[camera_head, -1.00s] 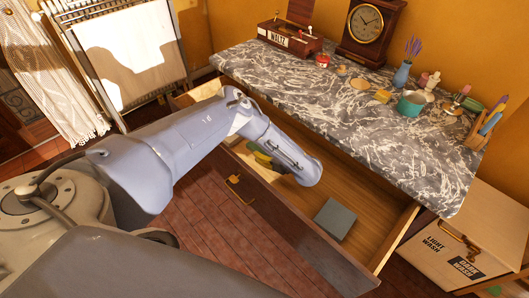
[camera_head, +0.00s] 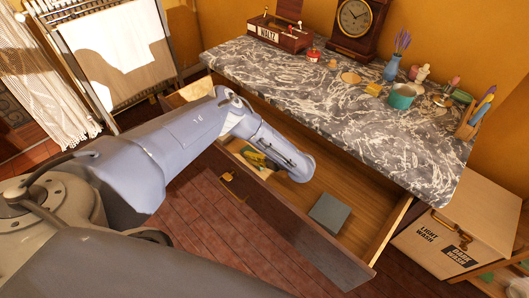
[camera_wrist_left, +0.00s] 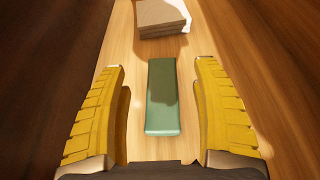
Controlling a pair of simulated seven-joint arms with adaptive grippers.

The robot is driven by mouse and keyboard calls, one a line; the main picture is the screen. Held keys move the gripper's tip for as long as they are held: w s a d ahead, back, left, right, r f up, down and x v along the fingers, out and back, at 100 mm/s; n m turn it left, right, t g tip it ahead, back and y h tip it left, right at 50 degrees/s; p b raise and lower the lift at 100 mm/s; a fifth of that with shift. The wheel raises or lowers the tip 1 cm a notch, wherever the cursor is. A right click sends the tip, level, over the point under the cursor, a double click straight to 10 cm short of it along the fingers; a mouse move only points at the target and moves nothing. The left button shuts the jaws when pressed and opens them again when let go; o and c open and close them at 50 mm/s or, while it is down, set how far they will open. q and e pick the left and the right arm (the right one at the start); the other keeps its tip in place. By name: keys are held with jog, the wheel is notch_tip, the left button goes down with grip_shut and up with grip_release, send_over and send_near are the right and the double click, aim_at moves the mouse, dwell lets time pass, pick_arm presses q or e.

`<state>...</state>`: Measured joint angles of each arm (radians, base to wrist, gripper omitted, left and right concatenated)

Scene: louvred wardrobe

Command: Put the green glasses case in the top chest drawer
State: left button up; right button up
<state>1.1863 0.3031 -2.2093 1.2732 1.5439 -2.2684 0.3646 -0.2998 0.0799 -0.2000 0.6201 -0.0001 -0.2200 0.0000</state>
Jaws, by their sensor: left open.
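The green glasses case (camera_wrist_left: 162,97) lies flat on a pale wooden drawer floor in the left wrist view. My left gripper (camera_wrist_left: 161,110) is open, with one yellow finger on each side of the case and a clear gap to both. In the head view my left gripper (camera_head: 259,160) reaches down inside the open chest drawer (camera_head: 300,222), behind the drawer front. There my wrist and fingers largely hide the case. My right gripper is not in view.
A grey-green box (camera_head: 329,213) lies in the drawer, right of my gripper. A tan stack (camera_wrist_left: 162,18) lies beyond the case. The marble top (camera_head: 310,90) overhangs the drawer's back and holds a clock (camera_head: 355,18), teal pot (camera_head: 403,96) and vase (camera_head: 391,67).

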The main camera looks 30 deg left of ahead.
pick_arm(q)
jog(key=shift+r, duration=0.5)
jog(key=v, duration=1.2)
